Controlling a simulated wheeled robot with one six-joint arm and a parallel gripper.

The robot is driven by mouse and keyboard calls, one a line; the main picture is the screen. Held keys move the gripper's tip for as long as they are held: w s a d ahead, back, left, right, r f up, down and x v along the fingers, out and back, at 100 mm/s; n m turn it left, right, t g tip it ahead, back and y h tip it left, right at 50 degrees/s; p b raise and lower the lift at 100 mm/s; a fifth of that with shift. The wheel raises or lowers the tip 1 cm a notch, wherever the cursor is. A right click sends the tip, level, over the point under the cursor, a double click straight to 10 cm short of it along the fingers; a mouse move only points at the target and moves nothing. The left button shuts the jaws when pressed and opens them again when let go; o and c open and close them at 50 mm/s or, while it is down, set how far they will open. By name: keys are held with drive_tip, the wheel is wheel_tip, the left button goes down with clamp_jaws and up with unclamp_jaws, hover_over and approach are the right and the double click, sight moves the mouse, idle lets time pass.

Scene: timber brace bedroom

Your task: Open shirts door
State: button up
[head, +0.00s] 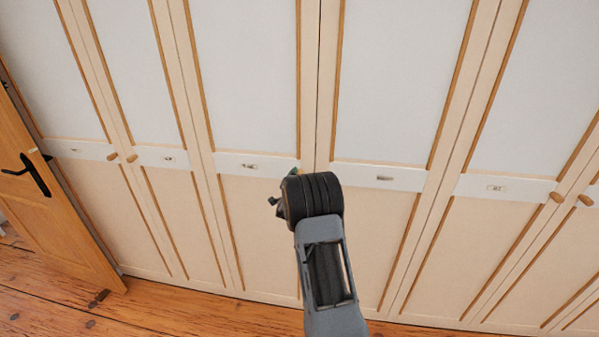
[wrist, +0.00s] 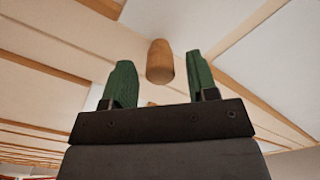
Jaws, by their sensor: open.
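A pale wardrobe front of several tall doors fills the head view. Its doors carry white bands with small labels, too small to read, so I cannot tell which is the shirts door. My gripper (head: 281,188) is at band height near the seam between the left middle door (head: 255,85) and the right middle door (head: 395,85). In the wrist view my gripper (wrist: 160,60) is open, with green fingers either side of a wooden knob (wrist: 160,68). Both fingers appear apart from it. A second knob (wrist: 152,104) shows partly behind the gripper body. My arm hides the middle knobs in the head view.
A wooden room door (head: 45,215) with a black handle (head: 32,175) stands at the left. Other knobs show on the left pair (head: 113,157) and right pair (head: 558,197). The plank floor (head: 190,310) is clear in front. The wardrobe doors in view look closed.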

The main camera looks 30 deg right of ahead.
drive_tip(key=shift+x, duration=1.15)
drive_tip(key=shift+c, duration=0.4)
clamp_jaws()
